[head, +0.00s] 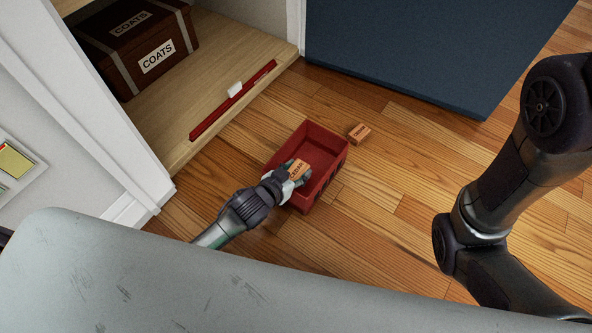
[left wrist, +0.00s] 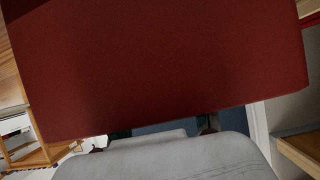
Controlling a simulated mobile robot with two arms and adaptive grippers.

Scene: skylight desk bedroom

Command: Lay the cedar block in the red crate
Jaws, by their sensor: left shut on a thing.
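The red crate (head: 323,158) stands open on the wooden floor. My left gripper (head: 296,173) reaches over its near left side and is shut on an orange-brown block (head: 298,167) with dark lettering, seemingly the cedar block. The block is within the crate's outline; whether it touches the crate bottom I cannot tell. A second, similar lettered block (head: 359,133) lies on the floor just outside the crate's right side. In the left wrist view a plain red surface (left wrist: 160,70), apparently the crate, fills most of the picture, and the held block cannot be made out. My right gripper is out of view.
A wooden shelf (head: 215,70) at the upper left holds a brown box marked COATS (head: 135,45) and a red bar with a white piece on it (head: 235,98). A dark blue panel (head: 440,50) stands behind. The floor right of the crate is mostly clear.

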